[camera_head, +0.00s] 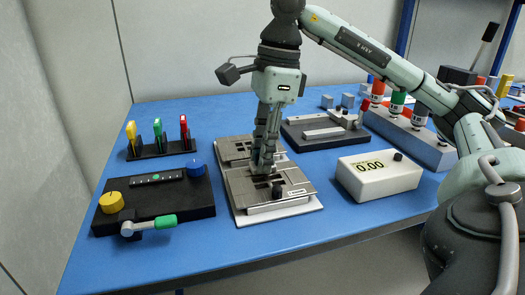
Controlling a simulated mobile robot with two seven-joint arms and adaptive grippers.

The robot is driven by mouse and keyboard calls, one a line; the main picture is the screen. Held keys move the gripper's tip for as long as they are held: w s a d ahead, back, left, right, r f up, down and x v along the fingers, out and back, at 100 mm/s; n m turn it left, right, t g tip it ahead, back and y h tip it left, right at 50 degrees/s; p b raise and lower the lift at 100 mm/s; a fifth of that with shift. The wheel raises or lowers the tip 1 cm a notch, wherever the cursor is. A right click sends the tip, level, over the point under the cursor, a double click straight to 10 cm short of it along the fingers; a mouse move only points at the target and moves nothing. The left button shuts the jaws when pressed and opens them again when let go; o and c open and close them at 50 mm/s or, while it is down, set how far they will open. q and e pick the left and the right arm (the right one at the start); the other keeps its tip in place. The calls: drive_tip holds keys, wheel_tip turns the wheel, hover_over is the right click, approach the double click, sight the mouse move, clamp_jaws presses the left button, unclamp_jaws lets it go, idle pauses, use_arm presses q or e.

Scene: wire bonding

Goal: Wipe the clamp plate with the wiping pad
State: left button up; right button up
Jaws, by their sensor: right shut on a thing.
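The clamp plate (240,189) is a grey metal plate with dark slots, lying on a pale base near the middle of the blue table. My right gripper (263,170) points straight down over the plate, its fingertips close to the top surface. It is shut on a small piece, taken to be the wiping pad, which the fingers mostly hide. I cannot tell whether the pad touches the plate. My left gripper is out of view.
A black block with yellow and blue knobs (157,205) lies to the left, a rack with coloured tools (160,149) behind it. A white display box (379,174) reading 0.00 stands to the right. A dark fixture (308,138) and coloured bottles (394,107) stand behind.

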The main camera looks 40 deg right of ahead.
sight(238, 173)
drive_tip(key=shift+w+a+r+p, duration=0.2)
drive_tip(key=shift+w+a+p, duration=0.1)
drive_tip(key=shift+a+p, duration=0.35)
drive_tip(key=shift+w+a+p, duration=0.55)
drive_tip(key=shift+a+p, duration=0.2)
drive_tip(key=shift+a, duration=0.1)
drive_tip(key=shift+w+a+f, duration=0.1)
drive_tip(key=shift+w+a, duration=0.05)
drive_tip(key=shift+a, duration=0.1)
drive_tip(key=shift+f, duration=0.2)
drive_tip(key=shift+s+d+f+b, duration=0.2)
drive_tip(key=shift+s+d+b, duration=0.1)
drive_tip(key=shift+d+b, duration=0.35)
drive_tip(key=shift+s+d+b, duration=0.75)
drive_tip(key=shift+d+b, duration=0.2)
drive_tip(key=shift+d, duration=0.15)
clamp_jaws()
drive_tip(key=shift+r, duration=0.1)
